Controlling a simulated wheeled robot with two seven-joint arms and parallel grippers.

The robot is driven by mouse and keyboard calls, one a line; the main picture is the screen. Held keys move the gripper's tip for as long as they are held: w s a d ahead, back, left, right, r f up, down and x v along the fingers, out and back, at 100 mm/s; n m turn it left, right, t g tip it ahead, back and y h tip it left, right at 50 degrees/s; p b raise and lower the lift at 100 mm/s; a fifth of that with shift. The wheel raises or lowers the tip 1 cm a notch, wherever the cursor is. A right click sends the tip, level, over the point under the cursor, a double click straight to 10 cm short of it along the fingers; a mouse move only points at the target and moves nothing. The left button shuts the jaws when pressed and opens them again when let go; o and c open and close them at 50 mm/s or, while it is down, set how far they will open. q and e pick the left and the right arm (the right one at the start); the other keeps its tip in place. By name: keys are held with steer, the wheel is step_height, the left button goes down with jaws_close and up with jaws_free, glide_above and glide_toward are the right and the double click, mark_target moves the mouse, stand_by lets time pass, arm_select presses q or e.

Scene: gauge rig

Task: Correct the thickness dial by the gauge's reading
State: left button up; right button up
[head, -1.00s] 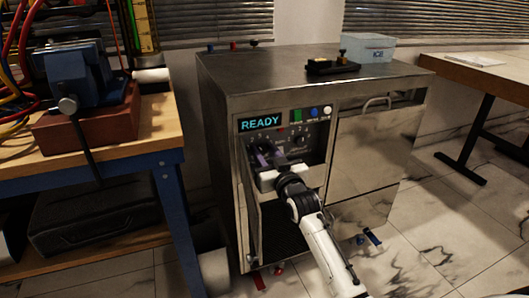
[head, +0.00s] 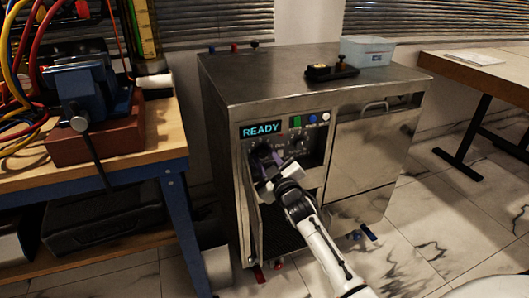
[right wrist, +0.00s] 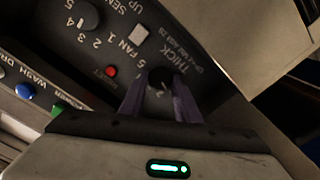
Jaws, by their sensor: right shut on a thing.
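The thickness dial (right wrist: 160,77) is a black round knob beside the printed word THICK in the right wrist view. My right gripper (right wrist: 157,92) has its two purple fingers on either side of the dial, shut on it. In the head view the right gripper (head: 264,162) is at the cabinet's control panel and covers the dial. A small black device with a brass-coloured knob, perhaps the gauge (head: 331,72), lies on the cabinet top; no reading on it can be made out. My left gripper is not in view.
The steel cabinet (head: 300,83) has a READY display (head: 261,130) and several coloured buttons. Another knob (right wrist: 84,17) and a red button (right wrist: 112,72) sit near the dial. A pale blue box (head: 367,50) stands on top. A workbench with a blue vise (head: 85,92) is at left.

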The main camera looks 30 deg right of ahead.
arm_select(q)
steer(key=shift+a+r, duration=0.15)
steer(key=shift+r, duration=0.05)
arm_select(e)
steer(key=shift+n, duration=0.6)
steer(key=shift+f, duration=0.1)
steer(key=o, duration=1)
arm_select(q)
steer(key=p, duration=0.1)
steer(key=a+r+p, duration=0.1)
steer(key=p, duration=0.1)
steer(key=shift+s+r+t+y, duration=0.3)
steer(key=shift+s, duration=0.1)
arm_select(e)
steer(key=v, duration=1)
steer(key=shift+s+a, duration=0.1)
steer(key=shift+s, duration=0.05)
